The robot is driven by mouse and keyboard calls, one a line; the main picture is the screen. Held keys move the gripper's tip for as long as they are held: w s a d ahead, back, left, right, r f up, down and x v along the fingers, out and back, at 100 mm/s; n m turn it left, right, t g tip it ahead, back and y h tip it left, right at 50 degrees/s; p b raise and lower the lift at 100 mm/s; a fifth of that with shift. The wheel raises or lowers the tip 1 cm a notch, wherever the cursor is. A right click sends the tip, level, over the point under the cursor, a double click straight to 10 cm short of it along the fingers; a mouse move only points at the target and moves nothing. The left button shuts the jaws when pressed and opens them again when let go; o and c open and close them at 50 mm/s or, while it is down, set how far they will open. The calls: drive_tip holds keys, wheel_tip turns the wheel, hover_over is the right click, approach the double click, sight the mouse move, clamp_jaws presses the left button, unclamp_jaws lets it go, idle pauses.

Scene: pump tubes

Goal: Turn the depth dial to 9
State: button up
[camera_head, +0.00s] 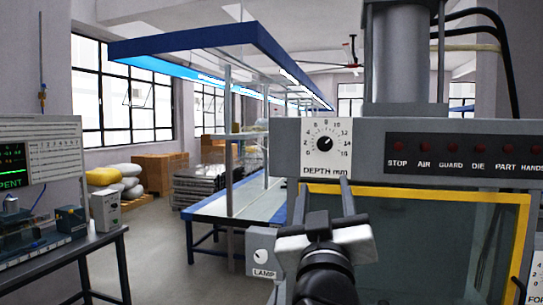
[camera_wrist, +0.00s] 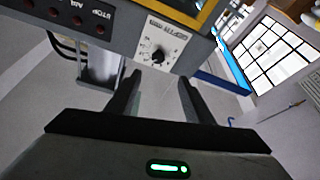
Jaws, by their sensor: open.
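The depth dial (camera_head: 325,143) is a black round knob on a white plate marked up to 16, with "DEPTH mm" printed below. It sits on the upper left of the grey press front. Its pointer is too small to read for sure. The knob also shows in the wrist view (camera_wrist: 158,57), upside down, just beyond the fingertips. My gripper (camera_head: 323,186) is open and empty, its two fingers pointing at the press below the dial plate. In the wrist view the fingers (camera_wrist: 159,80) stand apart on either side of the knob's line, not touching it.
A row of red buttons (camera_head: 465,147) runs right of the dial. A yellow-framed guard window (camera_head: 430,193) lies below. A small lamp dial (camera_head: 261,255) is at lower left. A bench (camera_head: 100,246) with instruments stands at far left. A blue-edged table (camera_head: 215,207) is behind.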

sight(325, 146)
drive_tip(key=p+x, duration=0.1)
drive_tip(key=x, duration=0.4)
drive_tip(key=p+x, duration=0.1)
drive_tip(key=x, duration=0.5)
drive_tip(key=p+x, duration=0.1)
drive_tip(key=x, duration=0.5)
drive_tip(key=shift+d+r, duration=0.2)
drive_tip(key=shift+d, duration=0.1)
drive_tip(key=c, duration=1)
